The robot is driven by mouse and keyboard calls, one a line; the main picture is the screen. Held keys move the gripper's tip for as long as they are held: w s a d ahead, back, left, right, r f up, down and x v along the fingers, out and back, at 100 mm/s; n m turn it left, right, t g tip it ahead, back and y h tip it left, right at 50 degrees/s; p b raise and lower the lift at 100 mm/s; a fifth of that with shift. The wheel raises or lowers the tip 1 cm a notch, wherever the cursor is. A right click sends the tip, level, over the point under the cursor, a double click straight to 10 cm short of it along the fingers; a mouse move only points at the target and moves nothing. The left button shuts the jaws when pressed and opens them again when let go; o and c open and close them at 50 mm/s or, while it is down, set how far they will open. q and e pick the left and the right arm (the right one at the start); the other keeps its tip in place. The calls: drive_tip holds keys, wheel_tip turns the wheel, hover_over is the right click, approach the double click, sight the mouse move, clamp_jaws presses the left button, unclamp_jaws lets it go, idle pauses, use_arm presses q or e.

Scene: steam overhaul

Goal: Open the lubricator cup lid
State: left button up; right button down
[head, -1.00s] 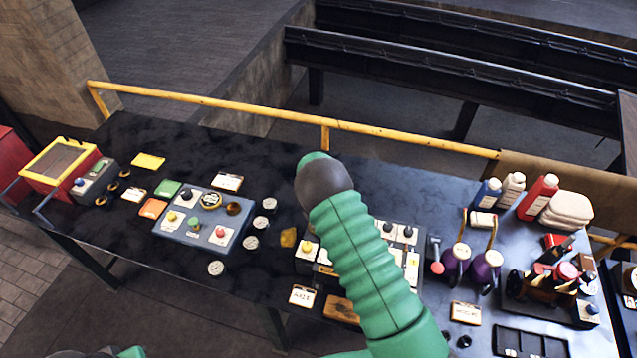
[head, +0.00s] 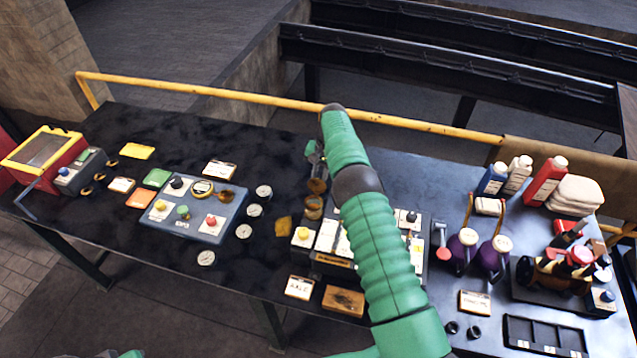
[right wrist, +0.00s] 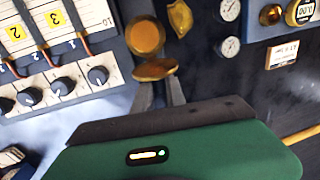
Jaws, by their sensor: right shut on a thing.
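The brass lubricator cup (head: 312,210) stands at the left edge of the panel with the valves and shows as a round amber disc (right wrist: 145,37) in the right wrist view. Its brass lid (right wrist: 157,70) is seen at a slant beside the cup, on the gripper's side; in the head view the lid (head: 317,186) also looks tilted up. My right gripper (right wrist: 159,88) is shut on the lid, its two grey fingers reaching the lid's edge. In the head view the right gripper (head: 314,165) is small and partly hidden by my wrist. My left gripper is out of view.
The lubricator panel (right wrist: 50,70) has several dark knobs and numbered yellow tags. An amber block (head: 283,227) lies left of the cup. Several round gauges (head: 254,210) and a blue control box (head: 196,222) are further left. A yellow rail (head: 230,92) runs behind the table.

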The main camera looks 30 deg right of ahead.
idle(0.4)
drive_tip(key=c, duration=1.6)
unclamp_jaws()
drive_tip(key=shift+c, duration=0.2)
drive_tip(key=shift+o, duration=1.3)
drive_tip(key=shift+w+d+f, duration=0.1)
drive_tip(key=shift+r, duration=0.45)
wheel_tip(320, 180, up, 16)
drive_tip(key=s+d+p, duration=0.1)
drive_tip(key=d+p, duration=0.1)
drive_tip(key=shift+s+d+f, duration=0.2)
drive_tip(key=shift+w, duration=0.1)
